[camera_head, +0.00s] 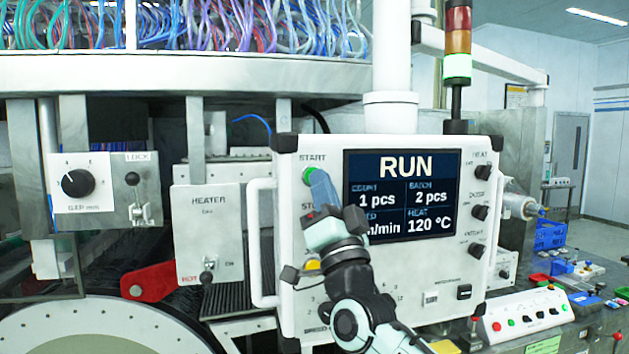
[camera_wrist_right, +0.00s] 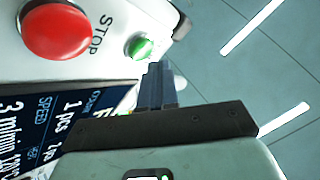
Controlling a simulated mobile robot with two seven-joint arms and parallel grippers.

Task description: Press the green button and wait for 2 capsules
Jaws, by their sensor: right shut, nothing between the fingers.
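The green START button (camera_head: 309,175) is at the upper left of the white control panel (camera_head: 400,290). It also shows in the right wrist view (camera_wrist_right: 141,46), close to my fingertips. My right gripper (camera_head: 320,180) is shut and empty. Its fingertips (camera_wrist_right: 153,68) are at or just short of the button; I cannot tell if they touch it. The screen (camera_head: 403,195) reads RUN, with a count of 1 pcs, a batch of 2 pcs and heat 120 °C. No capsules can be made out. My left gripper is not in view.
A red STOP button (camera_wrist_right: 57,32) sits beside START, mostly hidden by my gripper in the head view. Knobs (camera_head: 480,212) line the panel's right side. The signal tower (camera_head: 457,67) glows green. A white handle (camera_head: 262,243) sticks out at the panel's left.

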